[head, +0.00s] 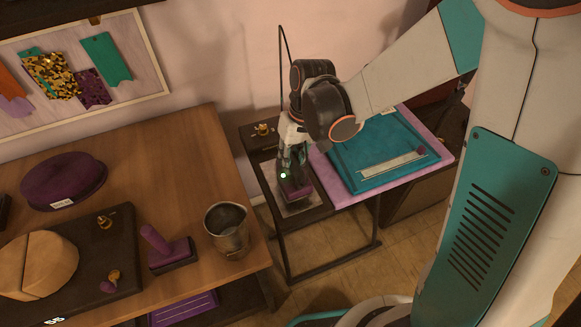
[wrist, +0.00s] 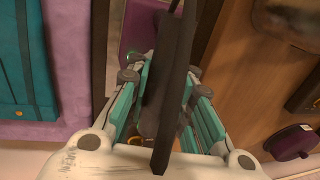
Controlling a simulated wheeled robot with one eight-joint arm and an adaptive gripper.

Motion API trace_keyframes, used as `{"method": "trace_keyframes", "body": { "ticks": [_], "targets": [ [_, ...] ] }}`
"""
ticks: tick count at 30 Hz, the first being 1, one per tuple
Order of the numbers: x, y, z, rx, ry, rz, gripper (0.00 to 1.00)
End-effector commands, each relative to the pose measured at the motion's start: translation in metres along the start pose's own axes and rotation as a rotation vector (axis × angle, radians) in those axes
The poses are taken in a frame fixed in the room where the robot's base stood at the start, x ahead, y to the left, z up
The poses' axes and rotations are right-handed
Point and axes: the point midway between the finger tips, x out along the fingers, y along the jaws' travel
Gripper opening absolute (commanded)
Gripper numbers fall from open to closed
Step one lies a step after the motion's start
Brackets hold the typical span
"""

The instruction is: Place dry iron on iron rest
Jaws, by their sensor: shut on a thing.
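The iron (head: 297,190) has a purple body and a dark upper part. It is at the left end of the ironing table, over the pale metal iron rest (head: 303,207). I cannot tell whether it touches the rest. My gripper (head: 291,165) points down and is shut on the iron from above. In the wrist view, the teal fingers of my gripper (wrist: 160,105) stand on both sides of a dark upright part of the iron (wrist: 172,85), which hides much of what lies below. A thin dark cord rises above my gripper in the head view.
A teal folded cloth (head: 345,175) lies on the purple pad (head: 440,152) right of the rest. The wooden workbench (head: 170,150) on the left holds a metal cup (head: 227,228), a purple-handled tool (head: 165,247) and a purple round cushion (head: 64,180). A narrow floor gap separates the tables.

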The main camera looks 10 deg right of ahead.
Motion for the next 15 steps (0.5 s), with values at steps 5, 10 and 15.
{"method": "trace_keyframes", "body": {
  "ticks": [5, 10, 15],
  "targets": [
    [0.026, 0.005, -0.001, 0.000, 0.000, 0.000, 0.00],
    [0.029, 0.005, 0.000, 0.000, 0.000, 0.000, 0.00],
    [0.029, 0.005, 0.000, 0.000, 0.000, 0.000, 0.00]
  ]
}}
